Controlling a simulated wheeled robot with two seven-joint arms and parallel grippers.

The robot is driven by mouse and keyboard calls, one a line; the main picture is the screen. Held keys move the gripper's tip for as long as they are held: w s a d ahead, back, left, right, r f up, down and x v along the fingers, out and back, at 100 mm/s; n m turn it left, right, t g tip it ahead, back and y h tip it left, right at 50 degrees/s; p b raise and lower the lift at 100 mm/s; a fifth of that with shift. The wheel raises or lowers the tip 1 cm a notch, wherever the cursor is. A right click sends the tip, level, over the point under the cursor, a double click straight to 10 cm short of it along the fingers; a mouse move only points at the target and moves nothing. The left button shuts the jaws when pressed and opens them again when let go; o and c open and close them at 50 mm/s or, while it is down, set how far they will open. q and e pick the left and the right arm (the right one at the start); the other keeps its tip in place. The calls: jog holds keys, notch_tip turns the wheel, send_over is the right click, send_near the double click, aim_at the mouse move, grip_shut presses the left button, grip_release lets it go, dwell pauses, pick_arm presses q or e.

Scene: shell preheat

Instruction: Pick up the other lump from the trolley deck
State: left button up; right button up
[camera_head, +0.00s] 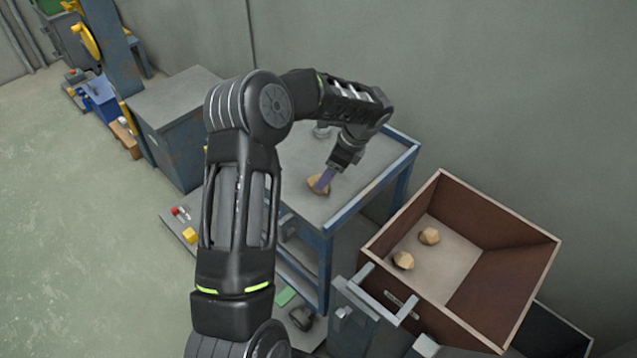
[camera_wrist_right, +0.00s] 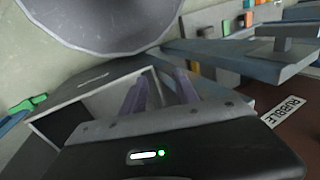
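A tan, angular lump (camera_head: 316,186) sits on the grey deck of the blue-framed trolley (camera_head: 300,200). Two similar lumps, one farther (camera_head: 429,236) and one nearer (camera_head: 403,260), lie in the brown-walled bin (camera_head: 500,217). My right gripper (camera_wrist_right: 160,92) shows only in the right wrist view. Its purple fingers are apart, with nothing visible between them.
A grey cabinet (camera_head: 170,115) stands left of the trolley, and a wall rises behind. The right wrist view shows a RUBBLE label (camera_wrist_right: 283,112) on a brown surface and a large grey disc (camera_wrist_right: 100,22).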

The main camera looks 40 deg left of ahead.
pick_arm(q)
jog(key=x, duration=0.4)
jog(key=shift+f+p, duration=0.3)
jog(key=shift+p, duration=0.1)
jog(key=shift+c, duration=0.3)
grip_shut()
dwell(0.4)
jog(key=shift+r, duration=0.1)
notch_tip(320, 180, up, 10)
jog(key=shift+s+f+b, duration=0.1)
jog(key=shift+b, duration=0.4)
dwell(0.5)
